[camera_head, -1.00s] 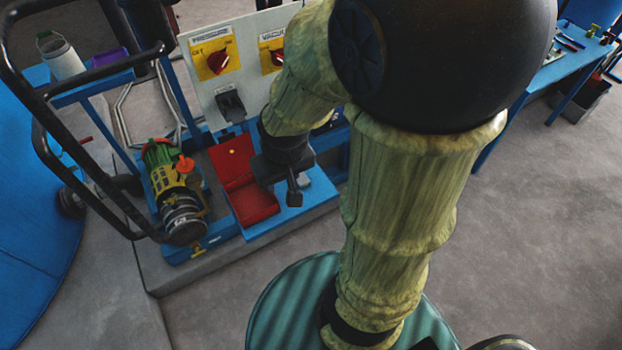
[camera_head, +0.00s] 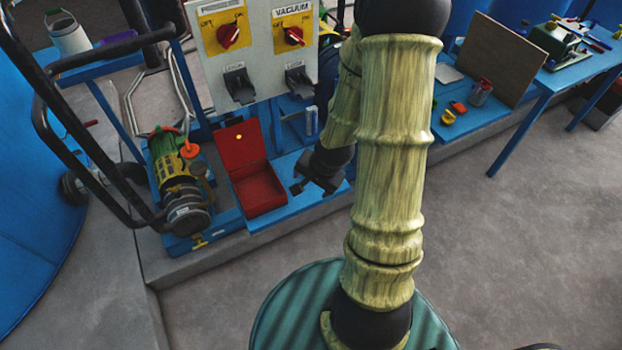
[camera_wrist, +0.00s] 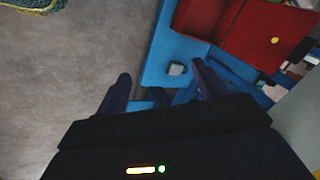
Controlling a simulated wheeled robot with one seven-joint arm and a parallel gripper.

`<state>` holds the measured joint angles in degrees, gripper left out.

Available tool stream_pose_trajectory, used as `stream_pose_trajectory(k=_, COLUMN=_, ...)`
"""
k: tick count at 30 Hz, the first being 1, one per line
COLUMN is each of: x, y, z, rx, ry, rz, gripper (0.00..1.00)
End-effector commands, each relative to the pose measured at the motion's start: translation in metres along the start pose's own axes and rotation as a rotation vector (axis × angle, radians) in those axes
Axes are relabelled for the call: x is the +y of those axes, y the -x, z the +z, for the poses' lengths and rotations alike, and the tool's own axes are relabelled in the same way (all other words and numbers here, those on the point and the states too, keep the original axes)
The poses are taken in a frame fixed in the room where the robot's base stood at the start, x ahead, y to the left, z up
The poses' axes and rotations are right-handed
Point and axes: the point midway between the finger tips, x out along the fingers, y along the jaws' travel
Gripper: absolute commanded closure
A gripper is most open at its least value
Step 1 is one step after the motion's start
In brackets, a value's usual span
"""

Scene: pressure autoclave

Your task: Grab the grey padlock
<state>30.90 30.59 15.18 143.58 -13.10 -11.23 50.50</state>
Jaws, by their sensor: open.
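The grey padlock appears to be the small grey block (camera_wrist: 177,69) on the blue platform (camera_wrist: 168,43) in the wrist view. It lies beyond my gripper (camera_wrist: 163,82), between the lines of the two fingers and nearer the right one. The fingers are apart with nothing held. In the head view my gripper (camera_head: 300,187) is low over the blue platform, right of the red box. I cannot make out the padlock there; my gripper and wrist cover that part of the platform.
The open red box (camera_head: 262,192) stands on the platform left of my gripper. A yellow-green pump (camera_head: 176,185) is further left. A switch panel (camera_head: 262,45) with red knobs rises behind. Bare floor (camera_head: 500,250) is free at the right.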

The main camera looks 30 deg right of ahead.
Motion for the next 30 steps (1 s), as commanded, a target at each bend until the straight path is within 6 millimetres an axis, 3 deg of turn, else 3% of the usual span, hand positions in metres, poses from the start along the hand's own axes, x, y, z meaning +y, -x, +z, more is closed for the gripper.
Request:
stream_pose_trajectory(k=1, x=0.013, y=-0.030, z=-0.002, rx=-0.013, ry=-0.115, rz=-0.028, gripper=0.29)
stream_pose_trajectory(k=6, x=0.032, y=-0.091, z=-0.012, rx=-0.055, ry=-0.524, rz=-0.170, gripper=0.29)
stream_pose_trajectory(k=15, x=0.056, y=-0.169, z=-0.037, rx=-0.210, ry=-1.322, rz=-0.514, gripper=0.29)
stream_pose_trajectory(k=22, x=0.073, y=-0.188, z=-0.071, rx=-0.376, ry=-1.835, rz=-0.814, gripper=0.29)
stream_pose_trajectory(k=30, x=0.077, y=-0.185, z=-0.082, rx=-0.430, ry=-1.954, rz=-0.900, gripper=0.29)
